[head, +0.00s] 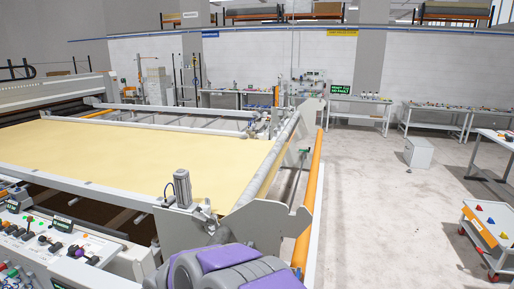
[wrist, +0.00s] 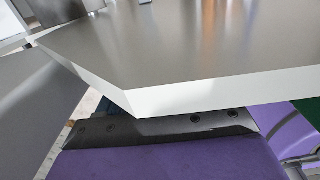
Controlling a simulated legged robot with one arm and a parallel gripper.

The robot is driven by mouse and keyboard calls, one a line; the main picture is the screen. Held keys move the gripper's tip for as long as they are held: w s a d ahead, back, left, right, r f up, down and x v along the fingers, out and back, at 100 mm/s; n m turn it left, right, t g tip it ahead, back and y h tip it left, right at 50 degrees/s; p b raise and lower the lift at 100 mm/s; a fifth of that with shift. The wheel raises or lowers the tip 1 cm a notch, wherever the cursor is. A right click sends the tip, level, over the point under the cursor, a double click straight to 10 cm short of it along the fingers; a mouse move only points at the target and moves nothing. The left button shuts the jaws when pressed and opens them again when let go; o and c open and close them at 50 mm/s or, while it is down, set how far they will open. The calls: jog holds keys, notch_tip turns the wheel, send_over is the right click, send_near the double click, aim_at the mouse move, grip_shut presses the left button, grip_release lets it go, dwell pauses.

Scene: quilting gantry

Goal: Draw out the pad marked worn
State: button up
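I cannot make out any pad marked worn in either view. The quilting machine's bed carries a wide pale yellow sheet of fabric (head: 130,150) across the left of the head view. A small upright cylinder unit (head: 182,188) stands at the bed's near edge. My purple and grey arm parts cover the bottom middle of the head view, and no fingertips show there. The wrist view is filled by a smooth grey panel (wrist: 190,50) with a white edge, close to the camera. Below it are purple and dark bolted parts that look like mine.
A control panel (head: 60,237) with several knobs is at the lower left. A long orange roller (head: 313,200) runs along the machine's right side. Open floor (head: 375,215) lies right of it. A small cart (head: 490,230) with coloured pieces stands at far right; benches (head: 362,101) line the back.

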jog(key=c, duration=0.8)
jog(key=shift+r+p, duration=1.9)
jog(key=shift+r, duration=1.15)
jog(key=shift+c, duration=0.2)
